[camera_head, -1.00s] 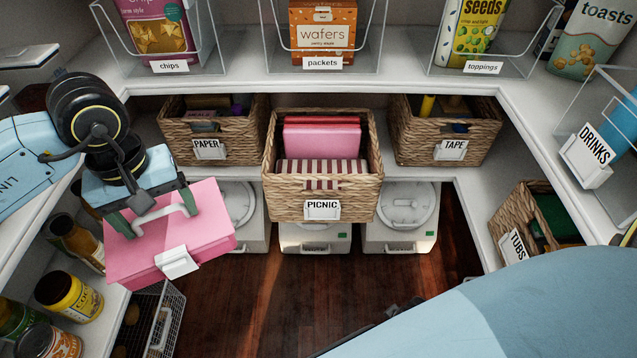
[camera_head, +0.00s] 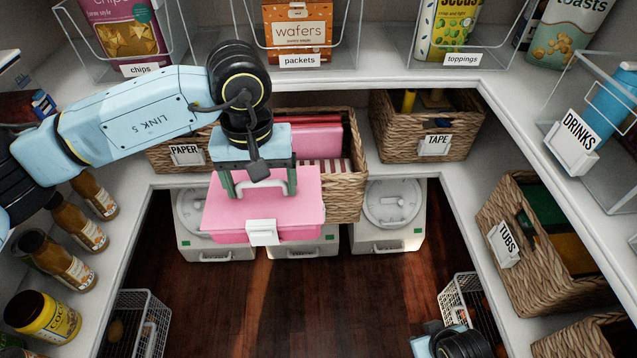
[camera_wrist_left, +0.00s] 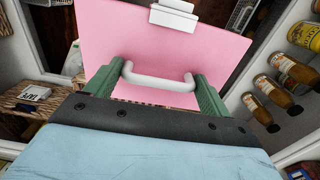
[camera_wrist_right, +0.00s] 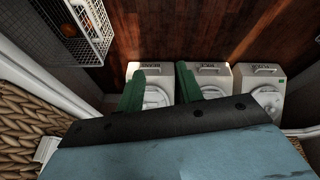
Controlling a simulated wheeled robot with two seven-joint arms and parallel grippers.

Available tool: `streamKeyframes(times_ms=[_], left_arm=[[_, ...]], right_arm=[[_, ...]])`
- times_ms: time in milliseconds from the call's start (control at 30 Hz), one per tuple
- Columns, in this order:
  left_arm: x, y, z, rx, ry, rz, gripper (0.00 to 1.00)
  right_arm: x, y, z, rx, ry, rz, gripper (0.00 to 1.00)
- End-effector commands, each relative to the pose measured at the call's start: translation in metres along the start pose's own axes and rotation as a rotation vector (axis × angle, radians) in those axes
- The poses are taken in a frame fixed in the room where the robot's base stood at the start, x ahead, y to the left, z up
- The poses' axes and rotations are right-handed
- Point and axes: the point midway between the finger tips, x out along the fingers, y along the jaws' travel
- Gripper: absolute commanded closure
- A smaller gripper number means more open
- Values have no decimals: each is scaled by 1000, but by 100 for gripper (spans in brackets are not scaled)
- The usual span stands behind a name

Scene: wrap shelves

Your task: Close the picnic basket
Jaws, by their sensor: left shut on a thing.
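The wicker basket labelled PICNIC (camera_head: 347,185) stands on the lower shelf at the back centre. Pink items and a red-and-white striped thing show inside it. A pink box (camera_head: 225,212) with a white handle and white front latch hangs in front of it and hides its label and left part. My left gripper (camera_head: 262,186) is shut on this box's handle, seen also in the left wrist view (camera_wrist_left: 160,82). The box's lid looks shut.
Wicker baskets labelled PAPER (camera_head: 165,158), TAPE (camera_head: 415,130) and TUBS (camera_head: 520,275) stand around. Bottles and a jar (camera_head: 42,316) line the left shelf. The floor in the middle is clear.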

Motion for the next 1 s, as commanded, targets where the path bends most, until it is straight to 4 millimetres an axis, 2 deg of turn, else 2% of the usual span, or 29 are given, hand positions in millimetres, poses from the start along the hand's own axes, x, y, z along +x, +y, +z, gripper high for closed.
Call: streamKeyframes(times_ms=[33, 100, 200, 300, 500, 667, 1000], left_arm=[[16, 0, 0, 0, 0, 0, 59], [28, 1, 0, 2, 0, 0, 59], [42, 2, 0, 4, 1, 0, 59], [52, 2, 0, 6, 1, 0, 59], [68, 2, -1, 6, 1, 1, 59], [80, 2, -1, 6, 1, 1, 59], [76, 2, -1, 6, 1, 1, 59]], right_arm=[[-4, -9, -20, 2, 63, -12, 64], [-21, -18, -46, 6, 146, -26, 64], [-49, -26, -77, 13, 252, -41, 64], [-75, -32, -98, 21, 337, -54, 64], [-120, -39, -126, 32, 470, -72, 64], [-152, -42, -139, 41, 561, -83, 64], [-138, -69, -160, -355, 732, 39, 64]])
